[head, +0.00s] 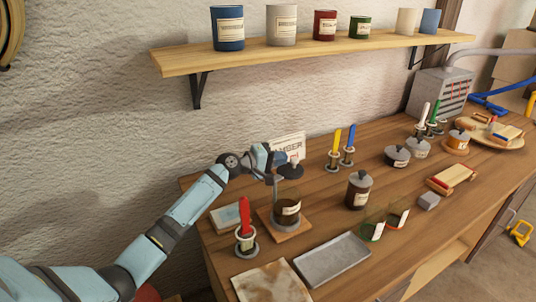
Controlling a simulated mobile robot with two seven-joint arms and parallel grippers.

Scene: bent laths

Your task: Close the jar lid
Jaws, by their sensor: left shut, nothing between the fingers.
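A dark jar (287,213) with a pale label stands on a small wooden board (293,234) near the left end of the bench. A dark round lid (291,171) is above the jar, clear of its rim, with a thin upright post (274,191) beside it. My left gripper (284,160) is shut and empty, right beside the lid at its upper left. I cannot tell whether it touches the lid. My right gripper is not in view.
A red-handled tool in a holder (245,226) stands left of the jar. A grey tray (332,260) lies in front, and a lidded brown jar (358,191) stands to the right. A sign (290,143) leans behind the gripper. A shelf (320,52) with candles hangs above.

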